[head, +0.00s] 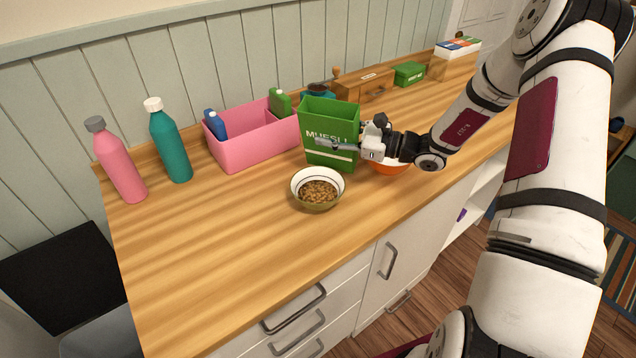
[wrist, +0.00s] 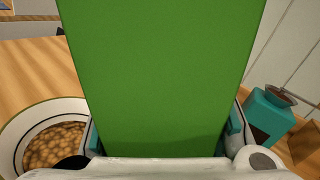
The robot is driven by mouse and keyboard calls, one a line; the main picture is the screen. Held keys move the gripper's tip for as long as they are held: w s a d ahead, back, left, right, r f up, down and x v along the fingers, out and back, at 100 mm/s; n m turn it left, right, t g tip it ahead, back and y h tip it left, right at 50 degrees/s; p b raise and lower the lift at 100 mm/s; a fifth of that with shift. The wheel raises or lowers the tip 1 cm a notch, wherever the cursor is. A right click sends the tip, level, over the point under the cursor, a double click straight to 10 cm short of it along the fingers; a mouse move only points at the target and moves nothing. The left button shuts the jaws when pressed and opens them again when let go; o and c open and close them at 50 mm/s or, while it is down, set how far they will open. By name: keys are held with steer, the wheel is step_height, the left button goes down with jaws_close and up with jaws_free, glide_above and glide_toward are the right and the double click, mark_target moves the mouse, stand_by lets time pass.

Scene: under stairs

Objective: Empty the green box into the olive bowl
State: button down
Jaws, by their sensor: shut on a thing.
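The green box, marked MUESLI (head: 328,118), is open at the top and stands nearly upright just behind the olive bowl. My gripper (head: 350,146) is shut on it from the right side. In the wrist view the green box (wrist: 160,75) fills the middle, between my fingers (wrist: 165,140). The olive bowl (head: 318,201) stands on the counter with a white inside and a dark rim line; it holds brown pieces. The bowl also shows at the lower left of the wrist view (wrist: 17,135). The inside of the box is mostly hidden.
An orange bowl (head: 391,167) sits right of the box, partly behind my gripper. A pink bin (head: 258,147) with bottles stands to the left. A teal bottle (head: 171,145) and a pink bottle (head: 120,167) stand farther left. The front left of the wooden counter (head: 210,260) is clear.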

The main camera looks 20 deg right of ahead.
mark_target(332, 105)
steer(key=shift+w+d+r+m+p, duration=0.15)
steer(key=shift+r+m+p, duration=0.35)
steer(key=shift+r, duration=0.75)
steer(key=shift+w+r+m+p, duration=0.15)
steer(key=shift+r+m+p, duration=0.4)
steer(key=shift+r, duration=0.7)
steer(key=shift+w+d+r+m+p, duration=0.15)
steer(key=shift+r+m+p, duration=0.35)
steer(key=shift+r, duration=0.75)
